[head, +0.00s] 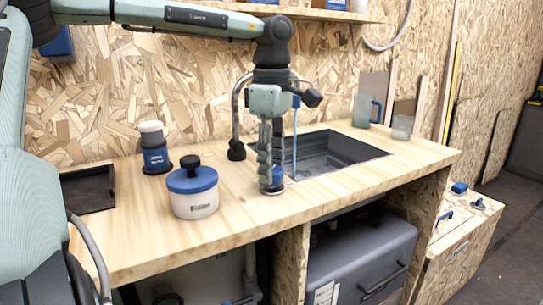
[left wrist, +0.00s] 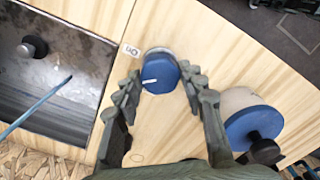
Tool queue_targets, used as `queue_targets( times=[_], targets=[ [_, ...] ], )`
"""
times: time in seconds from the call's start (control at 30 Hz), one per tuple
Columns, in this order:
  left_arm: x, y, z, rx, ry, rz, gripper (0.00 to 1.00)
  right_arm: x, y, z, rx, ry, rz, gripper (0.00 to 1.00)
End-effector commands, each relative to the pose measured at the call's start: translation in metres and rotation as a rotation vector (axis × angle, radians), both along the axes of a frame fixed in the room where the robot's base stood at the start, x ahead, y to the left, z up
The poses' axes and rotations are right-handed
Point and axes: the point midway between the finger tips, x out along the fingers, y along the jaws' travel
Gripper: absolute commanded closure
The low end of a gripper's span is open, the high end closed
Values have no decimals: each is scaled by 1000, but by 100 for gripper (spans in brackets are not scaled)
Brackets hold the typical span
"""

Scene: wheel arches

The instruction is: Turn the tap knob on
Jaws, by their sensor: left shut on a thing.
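The tap knob (left wrist: 160,72) is a blue disc with a white pointer mark, seen between my fingertips in the left wrist view. The pointer lies toward the left, and an "On" label (left wrist: 131,51) is on the counter up and left of the knob. My left gripper (left wrist: 161,80) is shut on the knob; in the head view it (head: 267,180) points straight down onto the counter beside the sink. The tap's curved grey pipe (head: 235,110) rises behind the gripper. A thin light blue line, like a water stream, runs down into the sink (head: 345,150).
A white jar with a blue lid (head: 193,190) stands left of my gripper, with a blue-banded canister (head: 154,150) behind it and a black tray (head: 90,190) farther left. A blue-handled mug (head: 365,110) and a glass (head: 402,127) stand right of the sink. The front counter is clear.

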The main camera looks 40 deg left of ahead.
Motion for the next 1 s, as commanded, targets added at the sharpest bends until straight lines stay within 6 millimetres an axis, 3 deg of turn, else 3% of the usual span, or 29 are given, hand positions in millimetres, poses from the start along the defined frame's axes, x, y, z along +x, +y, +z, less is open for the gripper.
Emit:
queue_targets(
  times=[0.5, 1.0],
  targets=[
    [1, 0, 2, -2, -4, -462, 89, -27, -7, -51, -20, 46, 31, 100],
    [1, 0, 1, 0, -4, -680, 89, -35, -10, -62, -26, 55, 39, 100]
  ],
)
